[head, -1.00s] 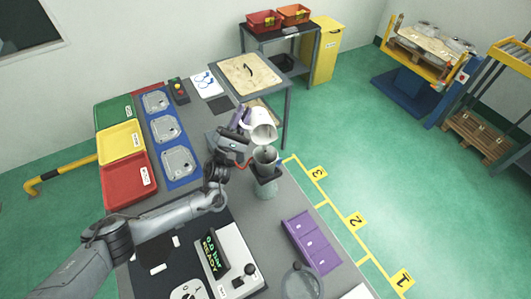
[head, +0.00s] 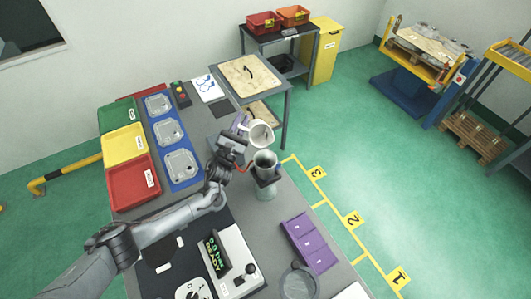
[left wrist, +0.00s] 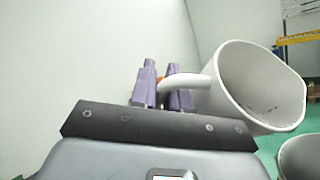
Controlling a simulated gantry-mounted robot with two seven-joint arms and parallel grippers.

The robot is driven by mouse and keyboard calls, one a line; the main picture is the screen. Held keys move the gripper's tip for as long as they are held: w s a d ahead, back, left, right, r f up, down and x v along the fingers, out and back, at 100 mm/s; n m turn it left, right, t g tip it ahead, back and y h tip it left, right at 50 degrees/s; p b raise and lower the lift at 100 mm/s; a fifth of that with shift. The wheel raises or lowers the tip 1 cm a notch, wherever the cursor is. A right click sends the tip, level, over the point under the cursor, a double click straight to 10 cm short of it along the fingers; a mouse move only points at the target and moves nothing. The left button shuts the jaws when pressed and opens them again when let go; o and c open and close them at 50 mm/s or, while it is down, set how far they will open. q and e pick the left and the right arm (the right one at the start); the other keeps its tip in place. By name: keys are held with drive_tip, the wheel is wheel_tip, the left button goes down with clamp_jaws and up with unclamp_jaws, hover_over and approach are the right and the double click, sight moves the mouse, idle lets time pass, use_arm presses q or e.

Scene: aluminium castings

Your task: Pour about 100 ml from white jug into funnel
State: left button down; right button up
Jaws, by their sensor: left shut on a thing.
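The white jug (head: 260,134) is tilted beside and above the funnel, its mouth turned toward the viewer in the head view. In the left wrist view the jug (left wrist: 250,85) shows its open mouth and inner wall; I cannot make out any liquid stream. My left gripper (head: 238,130) is shut on the jug's handle; its purple fingers (left wrist: 165,85) show on either side of the handle. The grey metal funnel (head: 265,162) sits on top of a clear container (head: 267,190). Part of the funnel's rim (left wrist: 300,155) shows at the lower right of the left wrist view. My right gripper is not in view.
A purple divided tray (head: 310,243) and a grey device with a display (head: 217,255) stand nearer on the table. Red (head: 133,180), yellow (head: 124,144) and green (head: 116,114) trays line the left side, beside blue mats with castings (head: 180,166).

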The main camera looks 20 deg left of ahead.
use_arm(q)
drive_tip(key=shift+a+f+n+g+p, duration=0.1)
drive_tip(key=shift+n+g+p, duration=0.2)
drive_tip(key=shift+p, duration=0.5)
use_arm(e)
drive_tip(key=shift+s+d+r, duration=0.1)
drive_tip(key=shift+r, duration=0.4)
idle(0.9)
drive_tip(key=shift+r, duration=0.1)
